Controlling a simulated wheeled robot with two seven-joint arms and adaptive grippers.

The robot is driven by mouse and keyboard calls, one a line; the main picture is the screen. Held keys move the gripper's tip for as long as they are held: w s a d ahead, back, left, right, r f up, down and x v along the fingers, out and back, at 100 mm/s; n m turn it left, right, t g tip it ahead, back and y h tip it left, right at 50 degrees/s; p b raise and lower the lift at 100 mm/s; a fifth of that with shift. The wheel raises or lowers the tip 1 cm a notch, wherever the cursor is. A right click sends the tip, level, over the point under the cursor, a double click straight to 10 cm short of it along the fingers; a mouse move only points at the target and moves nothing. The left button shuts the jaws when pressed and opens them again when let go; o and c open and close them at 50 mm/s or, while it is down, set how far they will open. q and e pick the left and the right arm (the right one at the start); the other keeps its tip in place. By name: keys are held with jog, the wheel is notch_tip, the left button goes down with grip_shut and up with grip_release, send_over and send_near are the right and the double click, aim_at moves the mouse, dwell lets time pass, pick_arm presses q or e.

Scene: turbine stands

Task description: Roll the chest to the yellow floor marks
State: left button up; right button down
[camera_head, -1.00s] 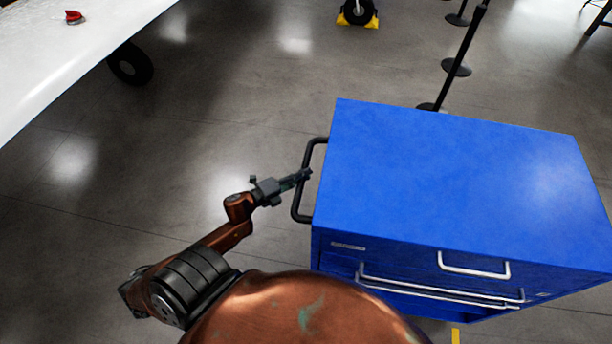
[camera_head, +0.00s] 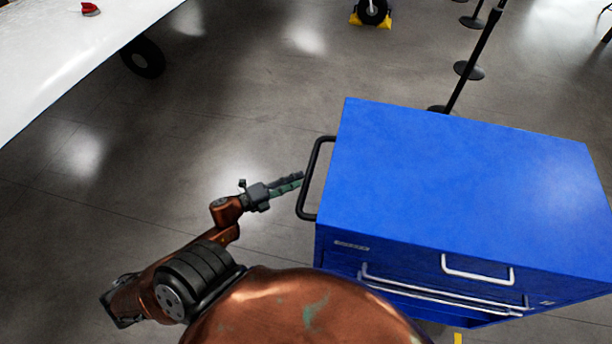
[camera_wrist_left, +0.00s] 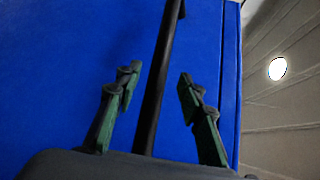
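The blue chest (camera_head: 460,185) stands at the right in the head view, with silver drawer handles on its near face and a black side handle (camera_head: 309,180) on its left side. A small piece of yellow floor mark (camera_head: 457,338) shows below the chest at the bottom edge. My left gripper (camera_head: 301,180) is just left of the side handle. In the left wrist view my left gripper (camera_wrist_left: 158,95) is open, with its fingers apart on either side of the black handle bar (camera_wrist_left: 160,80). The fingers do not touch the bar. My right gripper is not in view.
A white wing-like surface (camera_head: 60,50) with a dark wheel (camera_head: 143,58) below it is at the upper left. Black posts (camera_head: 472,60) stand behind the chest. A wheel with yellow chocks (camera_head: 370,14) is farther back. Floor left of the chest is clear.

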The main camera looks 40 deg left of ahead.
pick_arm(q)
jog(key=v, duration=0.5)
jog(key=shift+w, duration=0.1)
dwell(0.4)
